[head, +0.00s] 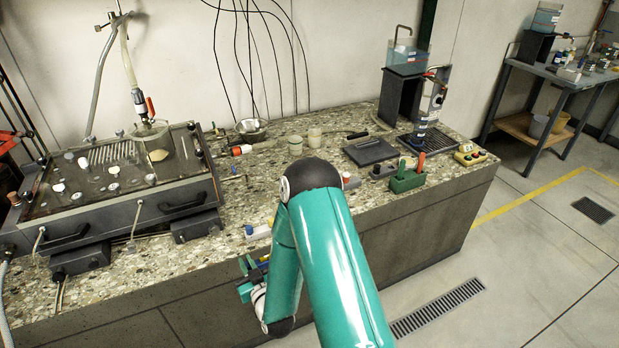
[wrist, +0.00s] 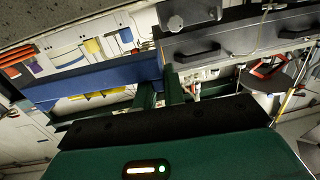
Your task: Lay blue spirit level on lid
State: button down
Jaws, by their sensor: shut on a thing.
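The blue spirit level (wrist: 95,78) is a long blue bar across the left and middle of the wrist view. Its right end is between the green fingers of my gripper (wrist: 161,88), which is shut on it. In the head view my gripper (head: 252,278) is low in front of the bench's front edge, partly hidden by my arm. Only small bits of blue show there. The tank (head: 120,180) at the left has a dark, glassy top with several knobs and fittings. A dark flat slab (head: 370,151) lies on the bench right of centre. I cannot tell which is the lid.
A green holder (head: 406,181) with tools and a yellow block (head: 469,155) stand at the right. Two pale cups (head: 314,138) stand at the back. Hoses and hanging cables are behind.

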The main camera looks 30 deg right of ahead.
jog(key=w+d+r, duration=0.1)
jog(key=d+r, duration=0.1)
jog(key=d, duration=0.8)
jog(key=w+d+r+h, duration=0.1)
jog(key=d+r, duration=0.2)
jog(key=d, duration=0.7)
jog(key=w+d+r+m, duration=0.1)
jog(key=d+r, duration=0.2)
jog(key=d, duration=0.7)
jog(key=shift+r+h, duration=0.25)
jog(key=shift+h, duration=0.05)
